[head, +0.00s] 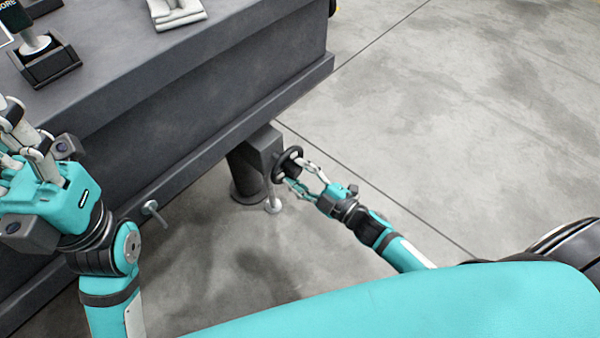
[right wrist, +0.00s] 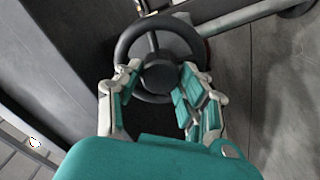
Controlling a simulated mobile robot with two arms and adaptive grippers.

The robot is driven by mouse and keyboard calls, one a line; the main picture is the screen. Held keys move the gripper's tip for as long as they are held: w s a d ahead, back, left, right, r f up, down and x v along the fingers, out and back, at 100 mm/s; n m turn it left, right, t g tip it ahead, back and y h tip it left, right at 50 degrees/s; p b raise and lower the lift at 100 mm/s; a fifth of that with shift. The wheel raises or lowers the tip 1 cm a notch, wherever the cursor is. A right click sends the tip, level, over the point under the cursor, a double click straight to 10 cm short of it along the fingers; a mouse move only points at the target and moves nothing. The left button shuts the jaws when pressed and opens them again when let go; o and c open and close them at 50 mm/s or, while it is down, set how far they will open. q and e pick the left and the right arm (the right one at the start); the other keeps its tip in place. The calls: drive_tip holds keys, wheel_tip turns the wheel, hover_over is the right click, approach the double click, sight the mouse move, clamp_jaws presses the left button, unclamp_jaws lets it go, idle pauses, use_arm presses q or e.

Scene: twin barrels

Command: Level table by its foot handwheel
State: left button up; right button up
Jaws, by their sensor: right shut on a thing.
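The table (head: 200,104) is large and dark grey, running across the left of the head view. The black foot handwheel (head: 287,164) stands on the outer side of the table's foot (head: 250,170), low near the floor. My right gripper (head: 298,176) is at the handwheel, its fingers shut on it. In the right wrist view the handwheel (right wrist: 124,45) shows its round rim, spokes and hub, with my fingers on either side of the lower rim. My left gripper (head: 22,150) is at the left edge beside the table; its fingertips overlap and their opening is unclear.
A small dark stand (head: 50,66) and a light grey piece (head: 178,12) are on the tabletop. A small grey lever (head: 154,211) sticks out from the table's side. The concrete floor (head: 450,120) is clear at the right.

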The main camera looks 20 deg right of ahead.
drive_tip(key=o, duration=1.2)
drive_tip(key=shift+s+d, duration=0.1)
drive_tip(key=shift+s, duration=0.1)
drive_tip(key=v, duration=1.1)
drive_tip(key=shift+s+d, duration=0.1)
drive_tip(key=shift+s, duration=0.1)
